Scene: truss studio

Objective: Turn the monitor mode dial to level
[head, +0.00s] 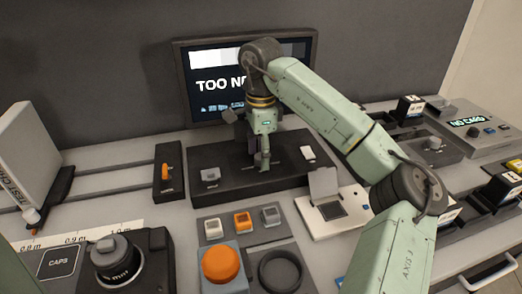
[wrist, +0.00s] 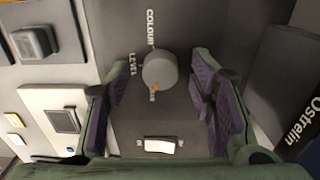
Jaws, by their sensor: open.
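The monitor mode dial (wrist: 158,70) is a round grey knob on a dark panel. Its orange mark points down in the wrist view, towards a small label that is partly hidden. The word LEVEL (wrist: 132,65) stands left of the dial and COLOUR (wrist: 150,28) above it. My gripper (wrist: 157,80) is open, with one finger on each side of the dial and visible gaps between. In the head view my gripper (head: 264,150) points down over the dark panel (head: 225,158) and hides the dial. The monitor (head: 220,62) reads "TOO NE", the rest hidden by my arm.
A white switch (head: 307,153) sits right of my gripper and a grey control (head: 209,175) left of it. In front are small square buttons (head: 242,221), a big orange button (head: 220,265) and a white device with a raised flap (head: 324,184).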

